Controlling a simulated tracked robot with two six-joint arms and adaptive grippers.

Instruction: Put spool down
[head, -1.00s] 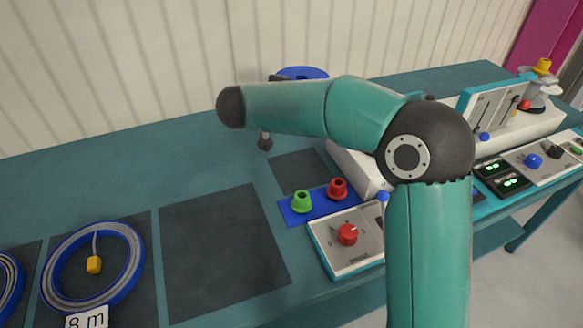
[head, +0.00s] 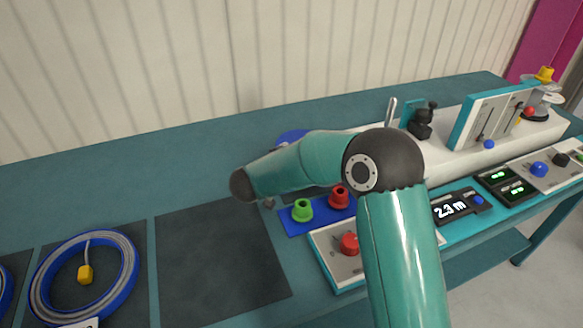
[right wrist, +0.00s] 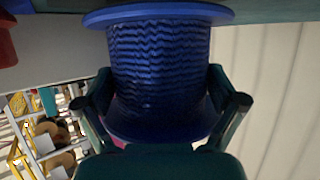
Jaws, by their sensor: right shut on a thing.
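The blue spool (right wrist: 160,65), wound with dark blue cable, fills the middle of the right wrist view. My right gripper (right wrist: 160,88) is shut on it, one finger on each side. In that view its one flange lies close against a dark teal surface at the top; I cannot tell whether they touch. In the head view only a blue edge of the spool (head: 292,137) shows behind my right arm. My arm hides the rest of it and most of the gripper there. My left gripper is not in view.
A blue plate with a green cup (head: 302,210) and a red cup (head: 339,196) stands beside my right arm. A display (head: 458,206) reads 2.3 m. The back left bench is clear.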

